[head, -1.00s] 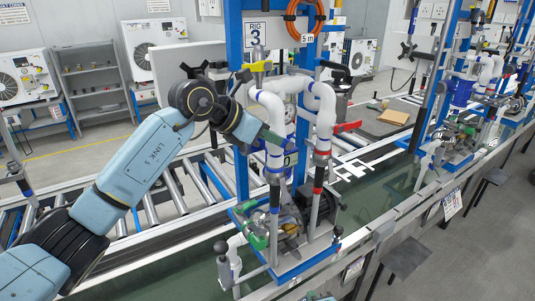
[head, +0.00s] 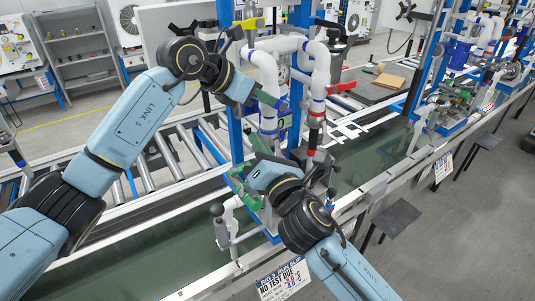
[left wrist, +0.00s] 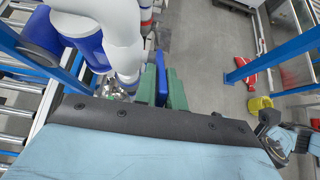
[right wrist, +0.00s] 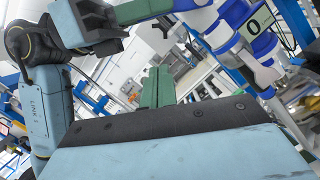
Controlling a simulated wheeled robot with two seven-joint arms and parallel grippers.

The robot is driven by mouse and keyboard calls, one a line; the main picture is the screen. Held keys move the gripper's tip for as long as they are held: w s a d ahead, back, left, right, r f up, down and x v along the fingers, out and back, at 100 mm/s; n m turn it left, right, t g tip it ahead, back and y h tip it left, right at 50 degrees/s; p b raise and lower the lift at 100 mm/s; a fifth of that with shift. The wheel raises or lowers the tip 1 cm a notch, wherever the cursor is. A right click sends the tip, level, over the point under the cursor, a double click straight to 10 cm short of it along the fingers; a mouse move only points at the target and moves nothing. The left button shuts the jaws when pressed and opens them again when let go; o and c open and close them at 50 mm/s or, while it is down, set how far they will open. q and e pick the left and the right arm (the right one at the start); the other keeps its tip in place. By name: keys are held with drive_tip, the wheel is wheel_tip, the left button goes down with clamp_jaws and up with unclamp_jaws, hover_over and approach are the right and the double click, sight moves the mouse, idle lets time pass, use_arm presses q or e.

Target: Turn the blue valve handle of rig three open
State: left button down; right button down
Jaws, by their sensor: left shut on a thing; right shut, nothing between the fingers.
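The blue valve handle (left wrist: 161,66) shows in the left wrist view as a flat blue bar between the green fingers of my left gripper (left wrist: 161,88). The gripper is shut on it, beside the white pipes (left wrist: 113,35). In the head view the fingers of my left gripper (head: 280,104) reach the front of the rig's white piping (head: 318,70). The handle is mostly hidden there. My right gripper (right wrist: 157,88) is shut and empty, apart from the pipes in the right wrist view. In the head view its hand is low in front of the rig.
A red handle (head: 340,87) sticks out right of the piping, and a yellow one (head: 253,23) sits above left. Blue frame posts (head: 228,60) stand close by. A roller conveyor (head: 168,150) lies behind; another rig (head: 455,95) stands at right.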

drive_tip(key=w+r, duration=0.4)
drive_tip(key=w, duration=0.1)
idle(0.4)
drive_tip(key=shift+w+d+r+m, duration=0.3)
drive_tip(key=shift+d+r+m, duration=0.1)
drive_tip(key=shift+r, duration=0.35)
use_arm(q)
drive_tip(key=c, duration=1.5)
unclamp_jaws()
drive_tip(key=shift+f, duration=0.1)
drive_tip(key=shift+o, duration=0.2)
drive_tip(key=shift+s+f, duration=0.1)
drive_tip(key=shift+f, duration=0.05)
drive_tip(key=shift+f, duration=0.1)
use_arm(e)
drive_tip(key=shift+f, duration=0.1)
